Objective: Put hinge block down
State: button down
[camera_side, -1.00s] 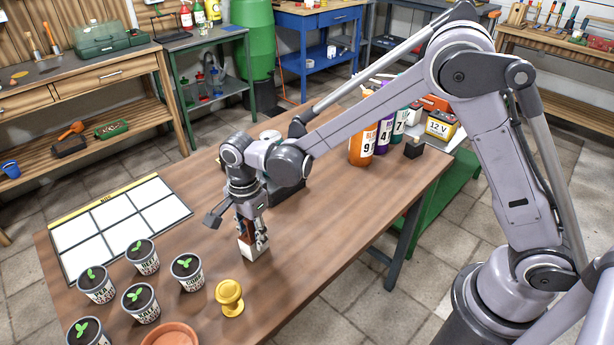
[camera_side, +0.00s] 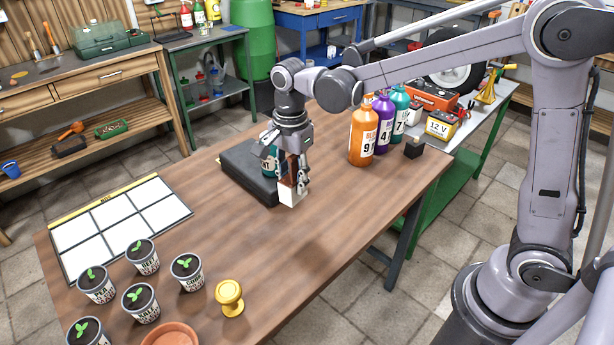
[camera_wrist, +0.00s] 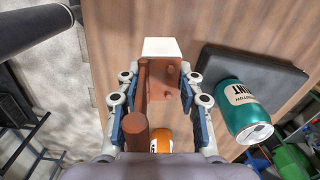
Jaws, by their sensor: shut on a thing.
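The hinge block, with a white end (camera_side: 290,198) and reddish-brown metal sides, is held upright low over the wooden table (camera_side: 330,225), to the right of the black slab. I cannot tell whether it touches the tabletop. My gripper (camera_side: 292,180) points down and is shut on the brown part. In the wrist view the hinge block (camera_wrist: 164,76) sits between the blue-padded fingers of my gripper (camera_wrist: 160,84), with its white end farthest from the palm. The fingers hide part of its sides.
A black slab (camera_side: 240,173) carries a teal can (camera_side: 268,162), close beside my gripper on the left. Potted seedlings (camera_side: 142,257), a yellow knob (camera_side: 229,297) and a white-celled grid (camera_side: 120,220) lie left. Middle-front table is clear.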

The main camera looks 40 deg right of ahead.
jog(key=s+d+m, duration=0.1)
jog(key=s+d, duration=0.2)
jog(key=d, duration=1)
jog(key=s+d+m, duration=0.1)
jog(key=s+d, duration=0.2)
jog(key=d, duration=0.9)
jog(key=shift+w+a+f, duration=1.25)
jog(key=shift+a+f, duration=0.1)
jog(key=shift+f, duration=0.4)
jog(key=shift+w+a+f, duration=1.25)
jog(key=shift+a+f, duration=0.05)
jog(key=shift+f, duration=0.4)
jog(key=shift+w+a+f, duration=1.25)
jog(key=shift+a+f, duration=0.1)
jog(key=shift+f, duration=0.4)
jog(key=shift+f, duration=0.1)
jog(key=c, duration=0.9)
grip_release()
jog(key=shift+o, duration=0.2)
